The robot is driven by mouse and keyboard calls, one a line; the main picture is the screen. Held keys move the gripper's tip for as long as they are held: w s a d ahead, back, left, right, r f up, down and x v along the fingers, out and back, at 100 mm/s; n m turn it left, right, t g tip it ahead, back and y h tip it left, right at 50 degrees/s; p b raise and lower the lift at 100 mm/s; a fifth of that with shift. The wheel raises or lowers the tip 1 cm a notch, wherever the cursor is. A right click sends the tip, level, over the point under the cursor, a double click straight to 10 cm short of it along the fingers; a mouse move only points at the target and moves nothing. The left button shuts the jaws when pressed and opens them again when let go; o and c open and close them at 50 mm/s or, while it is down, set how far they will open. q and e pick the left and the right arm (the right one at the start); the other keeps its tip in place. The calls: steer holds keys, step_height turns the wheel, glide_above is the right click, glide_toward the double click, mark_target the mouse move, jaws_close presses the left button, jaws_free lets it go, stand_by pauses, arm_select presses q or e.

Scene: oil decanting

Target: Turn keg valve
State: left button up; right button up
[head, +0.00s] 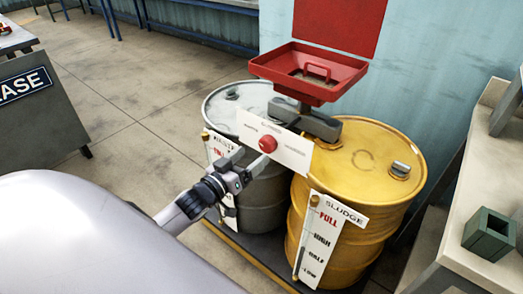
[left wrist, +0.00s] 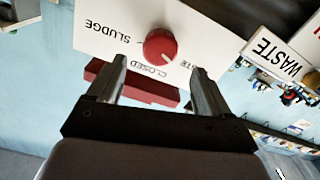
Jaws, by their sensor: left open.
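The keg valve is a round red knob (head: 267,144) on a white label plate (head: 295,158), in front of the two drums under the red funnel tray. It also shows in the left wrist view (left wrist: 160,46), where the plate appears upside down with the words SLUDGE and CLOSED. My left gripper (head: 250,158) is just in front and to the left of the knob in the head view. In the left wrist view its two fingers (left wrist: 158,68) are apart and empty, pointing at the plate with the knob between and beyond their tips. Contact with the knob is not visible. My right gripper is out of view.
A yellow drum (head: 372,165) with a SLUDGE level gauge (head: 327,238) stands right of a grey drum (head: 228,103). The red funnel tray (head: 340,83) sits above them. A bench with a green open box (head: 489,236) is at right.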

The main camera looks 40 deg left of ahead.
mark_target(265, 147)
arm_select(q)
steer(key=shift+w+d, duration=0.15)
steer(key=shift+w, duration=1.25)
steer(key=shift+w+d, duration=0.15)
steer(key=shift+w, duration=1.2)
steer(key=c, duration=1)
steer(key=shift+c, duration=0.2)
steer(key=shift+m, duration=0.3)
steer(key=m, duration=0.2)
steer(key=shift+m, duration=0.4)
steer(key=m, duration=0.3)
steer(key=shift+m+p, duration=0.3)
steer(key=m, duration=0.6)
steer(key=shift+d+f+m, duration=0.1)
steer(key=shift+m, duration=0.2)
